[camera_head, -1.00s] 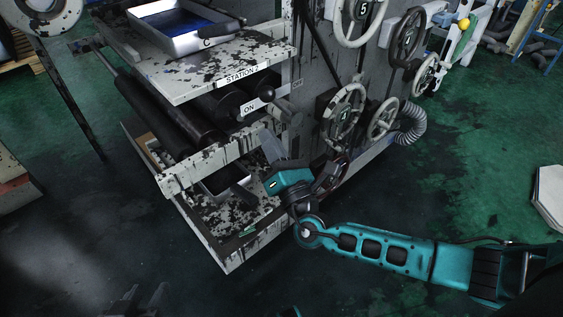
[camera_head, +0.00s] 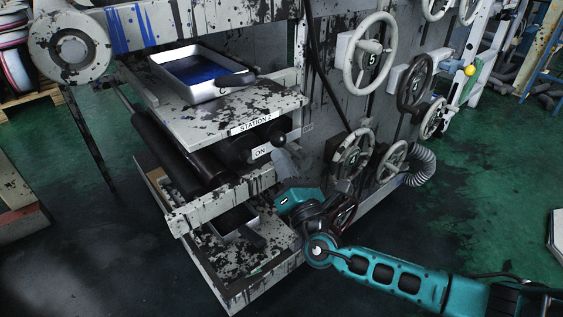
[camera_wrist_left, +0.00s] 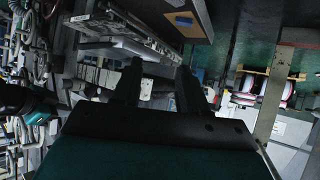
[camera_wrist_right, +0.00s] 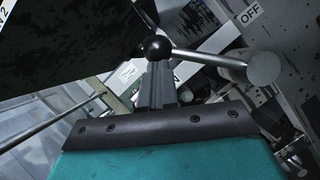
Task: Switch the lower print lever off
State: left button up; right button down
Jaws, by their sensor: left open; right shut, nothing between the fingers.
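The lower print lever shows in the right wrist view as a thin rod ending in a black ball knob (camera_wrist_right: 155,47), with a grey cylinder (camera_wrist_right: 262,68) at its other end. The knob (camera_head: 282,140) also shows in the head view, beside the ON label (camera_head: 261,151). The OFF label (camera_head: 308,127) is further right. My right gripper (camera_head: 281,158) is shut and empty, its fingertips just below the knob; I cannot tell whether they touch it. My left gripper (camera_wrist_left: 158,82) is open and empty in its wrist view, away from the lever, and out of the head view.
The STATION 2 shelf (camera_head: 200,108) with a blue ink tray (camera_head: 203,74) juts out above the lever. A lower shelf (camera_head: 245,262) lies below. Handwheels (camera_head: 352,157) stick out of the panel at right.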

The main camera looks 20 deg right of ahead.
pick_arm(q)
jog(key=shift+s, duration=0.1)
pick_arm(e)
jog(key=shift+w+d+r+m, duration=0.1)
jog(key=shift+d+r+m, duration=0.2)
jog(key=shift+m, duration=0.2)
pick_arm(q)
notch_tip(320, 180, up, 6)
jog(key=a+p, duration=0.1)
jog(key=p, duration=0.7)
jog(key=shift+s+r+y, duration=0.2)
jog(key=shift+s+y, duration=0.05)
jog(key=shift+y, duration=0.05)
pick_arm(e)
jog(key=w+d+r+m+g+h, duration=0.1)
jog(key=d+r+m+g+h, duration=0.1)
jog(key=d+m, duration=0.2)
jog(key=w+d+r+m+g+h, duration=0.1)
jog(key=w+d+r+m+g, duration=0.1)
jog(key=d+m, duration=0.3)
jog(key=shift+w+d+m+g+h, duration=0.3)
jog(key=shift+m+h, duration=0.1)
jog(key=shift+m, duration=1.4)
pick_arm(q)
jog(key=shift+w+r, duration=0.1)
jog(key=shift+w, duration=0.05)
pick_arm(e)
jog(key=shift+r, duration=0.1)
jog(key=shift+s, duration=0.1)
